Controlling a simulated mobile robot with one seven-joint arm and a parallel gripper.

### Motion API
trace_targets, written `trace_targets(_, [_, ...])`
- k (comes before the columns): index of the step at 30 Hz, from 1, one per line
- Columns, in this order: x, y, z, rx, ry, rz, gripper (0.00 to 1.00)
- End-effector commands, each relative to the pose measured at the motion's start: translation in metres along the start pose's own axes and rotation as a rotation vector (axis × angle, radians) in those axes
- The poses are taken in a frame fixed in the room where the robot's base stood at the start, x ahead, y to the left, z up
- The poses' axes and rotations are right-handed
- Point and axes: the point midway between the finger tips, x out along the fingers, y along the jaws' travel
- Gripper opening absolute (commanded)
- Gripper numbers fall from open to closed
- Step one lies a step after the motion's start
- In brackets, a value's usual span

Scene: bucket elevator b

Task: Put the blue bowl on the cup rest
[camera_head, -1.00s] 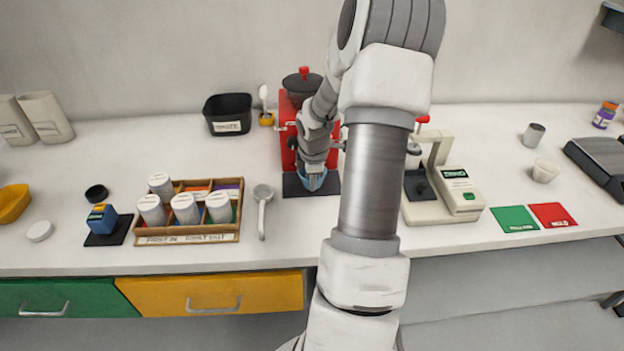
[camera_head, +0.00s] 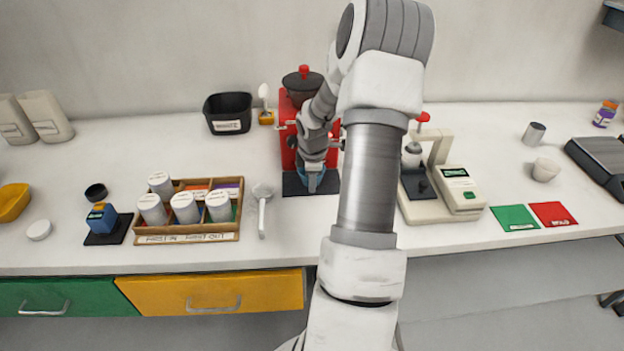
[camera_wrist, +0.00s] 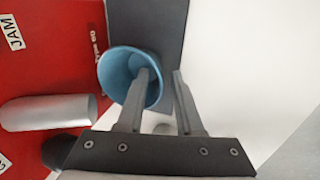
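The blue bowl (camera_wrist: 117,70) is at the dark plate (camera_wrist: 165,22) in front of the red machine; I take this plate as the cup rest. In the head view the bowl (camera_head: 302,175) is partly hidden by my gripper (camera_head: 313,182), over the middle of the plate (camera_head: 292,188). In the wrist view my gripper (camera_wrist: 162,74) straddles the bowl's wall. One finger is inside the bowl and the other is outside, with a gap between the outer finger and the wall. The fingers are apart. Contact under the bowl is hidden.
The red machine (camera_head: 287,140) stands close behind the plate. A metal scoop (camera_head: 262,208) and a wooden tray (camera_head: 235,238) of several canisters lie to the left. A cream scale-like device (camera_head: 432,208) stands to the right. The counter's front strip is clear.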

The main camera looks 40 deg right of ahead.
Motion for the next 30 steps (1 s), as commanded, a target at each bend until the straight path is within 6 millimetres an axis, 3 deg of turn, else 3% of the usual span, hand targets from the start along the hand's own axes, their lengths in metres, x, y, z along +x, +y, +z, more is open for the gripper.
trace_targets(8, [-0.009,0.002,0.0,0.0,-0.001,0.002,0.35])
trace_targets(21, [-0.096,0.002,0.001,0.001,-0.002,0.004,0.35])
trace_targets(30, [-0.123,0.001,0.0,0.001,0.0,0.0,0.35])
